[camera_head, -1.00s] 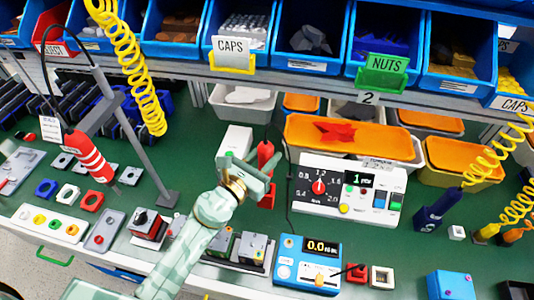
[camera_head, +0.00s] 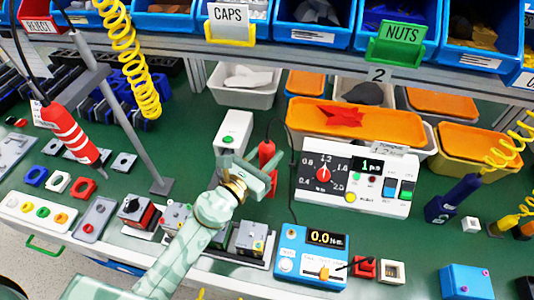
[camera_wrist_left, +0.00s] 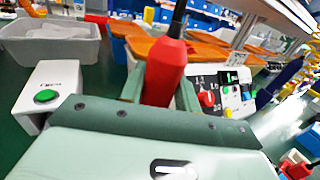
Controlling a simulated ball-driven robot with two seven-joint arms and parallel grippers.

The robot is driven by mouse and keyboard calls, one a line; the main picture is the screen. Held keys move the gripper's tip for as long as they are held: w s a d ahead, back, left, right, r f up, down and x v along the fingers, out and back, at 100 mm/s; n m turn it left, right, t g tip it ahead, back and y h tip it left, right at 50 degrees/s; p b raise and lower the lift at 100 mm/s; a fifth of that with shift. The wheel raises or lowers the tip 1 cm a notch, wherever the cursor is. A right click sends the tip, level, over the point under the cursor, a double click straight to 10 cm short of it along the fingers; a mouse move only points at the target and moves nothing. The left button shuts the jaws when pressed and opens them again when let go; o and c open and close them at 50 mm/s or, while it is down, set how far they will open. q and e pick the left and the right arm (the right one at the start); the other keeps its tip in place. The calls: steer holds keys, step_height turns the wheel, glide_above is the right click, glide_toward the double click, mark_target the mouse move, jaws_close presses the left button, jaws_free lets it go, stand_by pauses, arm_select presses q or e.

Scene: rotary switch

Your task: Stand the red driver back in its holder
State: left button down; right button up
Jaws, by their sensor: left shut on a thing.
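The red driver (camera_head: 266,154) stands roughly upright near the middle of the bench, with a black cable from its top. My left gripper (camera_head: 262,173) is shut on the driver, its fingers hiding part of the driver's body. In the left wrist view the red driver (camera_wrist_left: 164,72) shows between the two green fingers (camera_wrist_left: 160,92). Its lower end is hidden there. I cannot tell which thing is its holder, or whether the driver's tip touches anything. My right gripper is not in view.
A white box with a green button (camera_head: 233,132) stands just behind my left gripper. A torque unit with a red dial (camera_head: 350,185) is close on the right. A scale-like blue unit (camera_head: 310,255) is in front. Another red striped tool (camera_head: 68,132) hangs at left.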

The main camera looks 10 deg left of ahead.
arm_select(q)
steer(key=shift+f, duration=0.35)
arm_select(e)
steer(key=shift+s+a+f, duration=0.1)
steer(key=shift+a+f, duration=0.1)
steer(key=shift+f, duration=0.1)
arm_select(q)
steer(key=c, duration=0.9)
jaws_free()
steer(key=shift+s, duration=0.1)
steer(key=b+v, duration=0.6)
steer(key=v, duration=1)
steer(key=shift+s, duration=0.1)
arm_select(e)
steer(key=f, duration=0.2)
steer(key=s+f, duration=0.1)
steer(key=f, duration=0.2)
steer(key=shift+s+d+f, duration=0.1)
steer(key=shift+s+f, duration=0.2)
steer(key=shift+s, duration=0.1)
arm_select(q)
steer(key=shift+r, duration=0.15)
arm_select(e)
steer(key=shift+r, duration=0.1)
